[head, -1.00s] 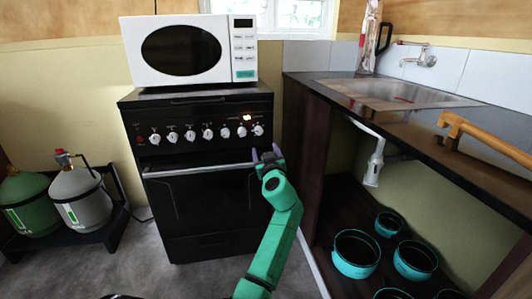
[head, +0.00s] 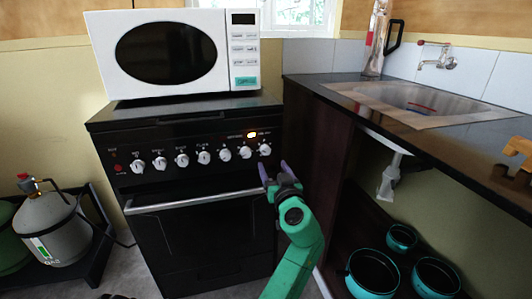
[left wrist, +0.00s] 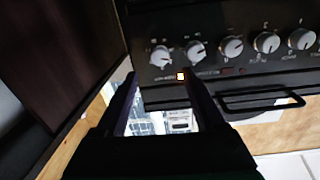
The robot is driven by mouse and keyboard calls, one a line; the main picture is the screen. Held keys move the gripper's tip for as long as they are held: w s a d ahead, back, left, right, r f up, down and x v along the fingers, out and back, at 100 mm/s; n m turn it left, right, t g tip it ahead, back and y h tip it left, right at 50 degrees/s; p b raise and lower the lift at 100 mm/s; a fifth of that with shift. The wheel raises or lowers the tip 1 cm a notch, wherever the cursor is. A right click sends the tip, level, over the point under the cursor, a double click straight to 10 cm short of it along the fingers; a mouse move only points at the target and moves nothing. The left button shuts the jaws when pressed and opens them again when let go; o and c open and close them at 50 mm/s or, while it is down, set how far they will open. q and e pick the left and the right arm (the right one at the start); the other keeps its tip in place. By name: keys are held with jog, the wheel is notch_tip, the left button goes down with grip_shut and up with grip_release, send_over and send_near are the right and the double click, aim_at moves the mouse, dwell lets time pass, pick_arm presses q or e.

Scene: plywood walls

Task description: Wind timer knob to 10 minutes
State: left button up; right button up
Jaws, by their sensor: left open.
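The black stove (head: 200,215) has a row of white knobs on its front panel. I cannot read which knob is the timer. My left gripper (head: 277,172) is open and empty, just below and right of the rightmost knob, near the oven handle's right end. In the left wrist view the panel appears upside down. There the end knob (left wrist: 160,55) shows just beyond the space between my open fingers (left wrist: 162,85), apart from them.
A white microwave (head: 170,50) stands on the stove. The oven handle (head: 190,202) sticks out below the knobs. A dark counter (head: 310,85) with a sink adjoins on the right, with teal pots (head: 372,275) beneath. A gas cylinder (head: 48,228) stands left. Floor shows in front.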

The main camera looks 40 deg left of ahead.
aim_at(266, 153)
pick_arm(q)
jog(key=x, duration=0.8)
jog(key=shift+w+a, duration=0.15)
jog(key=shift+a, duration=0.1)
pick_arm(e)
jog(key=shift+s+a+f, duration=0.1)
jog(key=shift+a+f, duration=0.15)
pick_arm(q)
jog(key=shift+c, duration=0.3)
grip_shut()
jog(key=shift+f, duration=0.1)
jog(key=shift+o, duration=0.3)
grip_release()
